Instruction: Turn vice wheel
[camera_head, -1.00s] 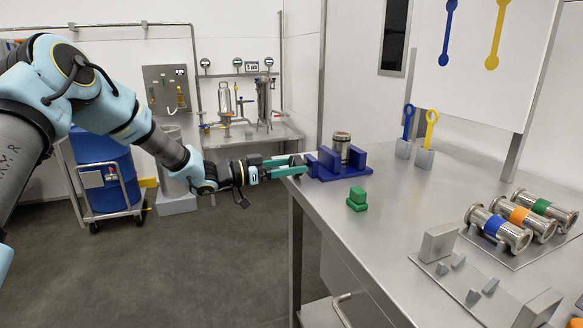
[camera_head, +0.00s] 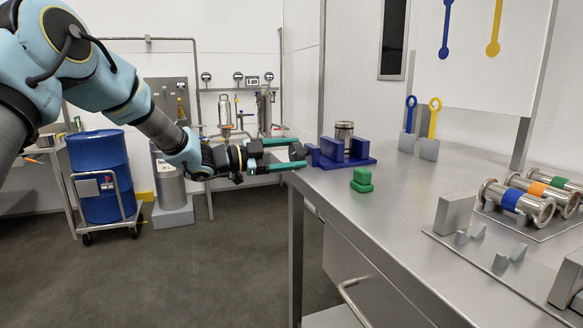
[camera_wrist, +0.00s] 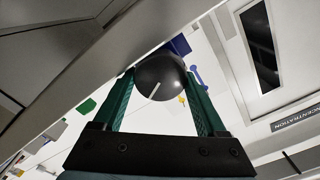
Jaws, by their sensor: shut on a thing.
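The blue vice (camera_head: 345,159) stands at the near left corner of the steel table, with a steel cylinder (camera_head: 344,131) upright between its jaws. The vice wheel (camera_wrist: 160,75) is a dark round disc with a white line mark, seen in the wrist view. My gripper (camera_head: 300,155) reaches the vice's left side, its green fingers one above the other. In the wrist view my gripper (camera_wrist: 160,82) has one finger on each side of the wheel and is shut on it.
A green block (camera_head: 361,181) sits on the table in front of the vice. Blue (camera_head: 409,118) and yellow (camera_head: 433,120) tools stand in grey holders behind. Banded steel cylinders (camera_head: 528,203) lie at the right. A blue barrel (camera_head: 101,172) on a cart stands left. The table's middle is clear.

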